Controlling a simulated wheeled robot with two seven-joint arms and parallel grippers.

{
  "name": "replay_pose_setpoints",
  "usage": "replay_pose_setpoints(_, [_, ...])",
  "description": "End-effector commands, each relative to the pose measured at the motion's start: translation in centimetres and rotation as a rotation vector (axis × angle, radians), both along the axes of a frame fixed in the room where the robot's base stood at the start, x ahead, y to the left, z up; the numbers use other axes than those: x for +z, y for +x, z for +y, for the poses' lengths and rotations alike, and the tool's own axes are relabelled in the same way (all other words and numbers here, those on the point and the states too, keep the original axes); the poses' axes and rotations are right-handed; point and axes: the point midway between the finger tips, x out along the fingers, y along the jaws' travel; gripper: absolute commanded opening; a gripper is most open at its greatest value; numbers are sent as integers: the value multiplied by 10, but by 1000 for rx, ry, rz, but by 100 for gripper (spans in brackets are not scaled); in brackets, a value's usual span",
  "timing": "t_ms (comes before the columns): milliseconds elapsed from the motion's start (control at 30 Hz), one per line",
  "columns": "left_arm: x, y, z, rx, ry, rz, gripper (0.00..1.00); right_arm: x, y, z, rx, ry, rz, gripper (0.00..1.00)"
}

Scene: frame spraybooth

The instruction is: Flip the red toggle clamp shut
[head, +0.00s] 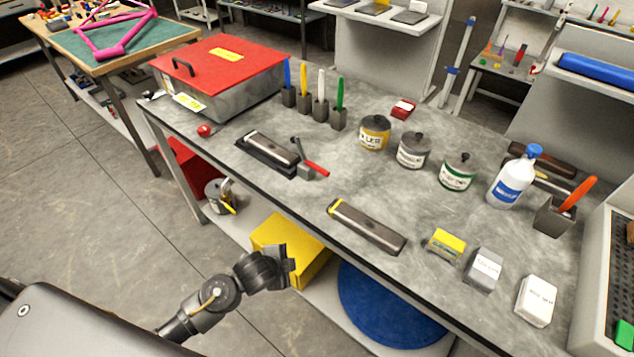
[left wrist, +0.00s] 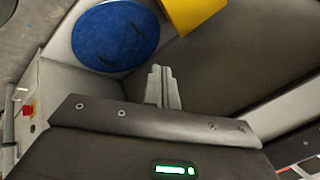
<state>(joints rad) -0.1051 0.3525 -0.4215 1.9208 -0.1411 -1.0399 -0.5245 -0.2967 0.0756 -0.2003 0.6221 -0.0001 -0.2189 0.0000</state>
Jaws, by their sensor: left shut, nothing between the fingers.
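The toggle clamp's red handle (head: 317,168) reaches out to the right, low over the grey workbench top (head: 240,185). Its small grey base (head: 306,174) stands beside the right end of a dark metal block (head: 271,148) on a black plate. A thin dark clamp arm (head: 296,146) sticks up at an angle, apart from the block's top as far as I can tell. My left gripper (head: 288,268) is in front of the bench, below its front edge and well away from the clamp. Its shut, empty fingers show in the left wrist view (left wrist: 163,88). My right gripper is not in view.
A second metal block (head: 367,227) lies near the bench's front edge. Pen holders (head: 320,110), tins (head: 412,151) and a red-lidded box (head: 225,65) stand behind the clamp. A yellow box (head: 285,237) and a blue disc (head: 385,310) sit below the bench.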

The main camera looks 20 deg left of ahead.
Motion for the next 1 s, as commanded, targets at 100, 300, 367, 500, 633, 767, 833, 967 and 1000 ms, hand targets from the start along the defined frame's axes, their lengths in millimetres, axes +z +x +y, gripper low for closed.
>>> replay_pose_setpoints(100, [54,2,-12,-109,57,-83,0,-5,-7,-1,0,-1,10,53])
replay_pose_setpoints(300, [129,-9,-27,-275,166,-210,0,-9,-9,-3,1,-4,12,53])
replay_pose_setpoints(367, [155,-8,-32,-381,247,-282,0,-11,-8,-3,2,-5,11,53])
replay_pose_setpoints(500, [181,9,-40,-624,455,-411,0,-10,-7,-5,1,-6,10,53])
replay_pose_setpoints(633, [196,28,-42,-840,669,-516,0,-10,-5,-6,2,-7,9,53])
replay_pose_setpoints(767, [210,46,-38,-1063,915,-606,0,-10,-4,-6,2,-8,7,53])
replay_pose_setpoints(833, [217,55,-32,-1184,1059,-646,0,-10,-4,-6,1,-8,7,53])
replay_pose_setpoints(967, [228,71,-16,-1384,1315,-686,0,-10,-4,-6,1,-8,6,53])
replay_pose_setpoints(1000, [229,74,-12,-1433,1372,-691,0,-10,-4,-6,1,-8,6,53])
